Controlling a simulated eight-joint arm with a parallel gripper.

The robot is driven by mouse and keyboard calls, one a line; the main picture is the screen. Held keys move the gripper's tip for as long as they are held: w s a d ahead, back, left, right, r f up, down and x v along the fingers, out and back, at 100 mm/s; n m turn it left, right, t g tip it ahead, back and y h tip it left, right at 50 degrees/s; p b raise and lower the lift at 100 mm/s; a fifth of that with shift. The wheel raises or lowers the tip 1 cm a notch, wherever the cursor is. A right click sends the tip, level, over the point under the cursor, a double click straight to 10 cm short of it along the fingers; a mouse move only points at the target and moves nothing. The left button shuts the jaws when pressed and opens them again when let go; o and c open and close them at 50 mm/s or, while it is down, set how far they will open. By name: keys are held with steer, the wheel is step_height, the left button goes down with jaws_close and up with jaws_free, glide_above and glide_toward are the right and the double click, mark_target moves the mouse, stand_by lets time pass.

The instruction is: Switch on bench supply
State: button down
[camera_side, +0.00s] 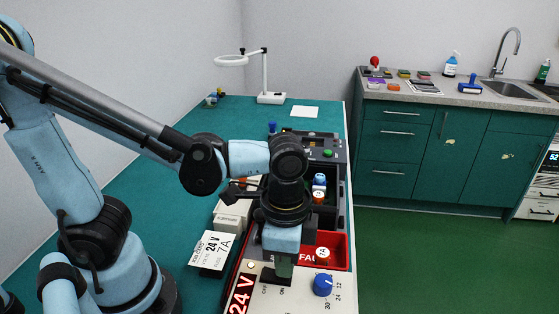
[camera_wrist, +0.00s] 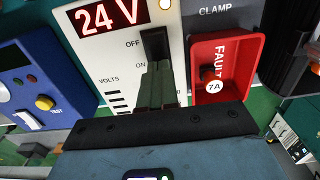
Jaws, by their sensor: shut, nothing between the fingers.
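The bench supply (camera_side: 312,303) is a cream box at the bottom of the side view, with a blue knob (camera_side: 322,285) and a lit red 24 V display (camera_side: 240,296). In the wrist view its panel (camera_wrist: 110,58) shows a black switch (camera_wrist: 154,42) between OFF and ON marks and a glowing lamp (camera_wrist: 165,4). My gripper (camera_wrist: 158,72) is shut and empty, its greenish fingertips at the ON end of the switch. They hide that end, so I cannot tell whether they touch it or how it is set. In the side view my gripper (camera_side: 279,272) points down over the panel.
A red FAULT bin (camera_side: 338,250) with a 7A-tagged part (camera_side: 322,255) stands just beyond the supply. A job card (camera_side: 211,250) reading 24 V, 7A lies left. A blue tester (camera_wrist: 38,80) shows in the wrist view.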

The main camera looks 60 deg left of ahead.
step_height(320, 180, up, 6)
steer(key=shift+r, duration=0.15)
stand_by(0.6)
steer(key=w+a+n+t, duration=0.2)
steer(key=a+n+t, duration=0.1)
steer(key=a, duration=0.3)
steer(key=w+a+n+t, duration=0.3)
steer(key=a+n+t, duration=0.1)
steer(key=a+n, duration=0.2)
steer(key=shift+w+a+f, duration=0.2)
steer(key=shift+w+f, duration=0.05)
steer(key=shift+f, duration=0.2)
